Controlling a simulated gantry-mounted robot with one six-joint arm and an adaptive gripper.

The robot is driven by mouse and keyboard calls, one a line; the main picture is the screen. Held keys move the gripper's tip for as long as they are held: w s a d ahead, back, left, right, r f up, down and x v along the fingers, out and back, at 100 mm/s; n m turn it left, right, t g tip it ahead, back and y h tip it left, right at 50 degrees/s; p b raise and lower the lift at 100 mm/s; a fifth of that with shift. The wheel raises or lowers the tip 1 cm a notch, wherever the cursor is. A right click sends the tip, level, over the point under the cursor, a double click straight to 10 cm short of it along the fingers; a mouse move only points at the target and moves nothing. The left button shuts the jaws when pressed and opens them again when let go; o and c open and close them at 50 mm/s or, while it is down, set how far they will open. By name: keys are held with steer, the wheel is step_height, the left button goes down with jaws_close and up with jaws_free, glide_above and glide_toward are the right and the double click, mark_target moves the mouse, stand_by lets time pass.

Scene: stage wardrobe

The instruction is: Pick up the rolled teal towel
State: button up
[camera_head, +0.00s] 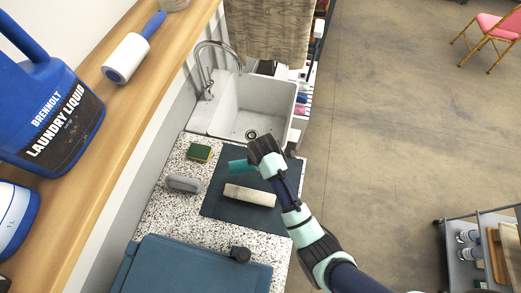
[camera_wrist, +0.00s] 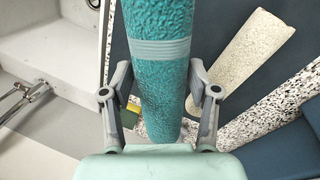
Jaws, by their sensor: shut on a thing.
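The rolled teal towel (camera_wrist: 165,82) is a rough-textured roll with a lighter ribbed band, filling the upper middle of the wrist view. My gripper (camera_wrist: 161,95) is shut on it, with one finger on each side of the roll. In the head view the left end of the teal towel (camera_head: 238,166) sticks out from under my gripper (camera_head: 257,163), and the rest is hidden by the gripper. The towel shows over the dark blue mat (camera_head: 222,205). I cannot tell how far above the mat it is.
A cream rolled towel (camera_head: 249,195) lies on the mat, close to my gripper. A green and yellow sponge (camera_head: 200,152) and a grey brush-like object (camera_head: 184,183) lie on the speckled counter (camera_head: 165,212). A white sink (camera_head: 262,104) with a tap (camera_head: 205,75) is behind. A blue case (camera_head: 190,268) stands in front.

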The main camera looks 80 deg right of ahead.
steer(key=v, duration=0.3)
steer(key=d+v, duration=0.1)
steer(key=v, duration=0.3)
steer(key=w+d+v, duration=0.1)
steer(key=v, duration=0.2)
steer(key=shift+d+r+p, duration=0.15)
steer(key=shift+r+p, duration=0.15)
steer(key=shift+r, duration=0.5)
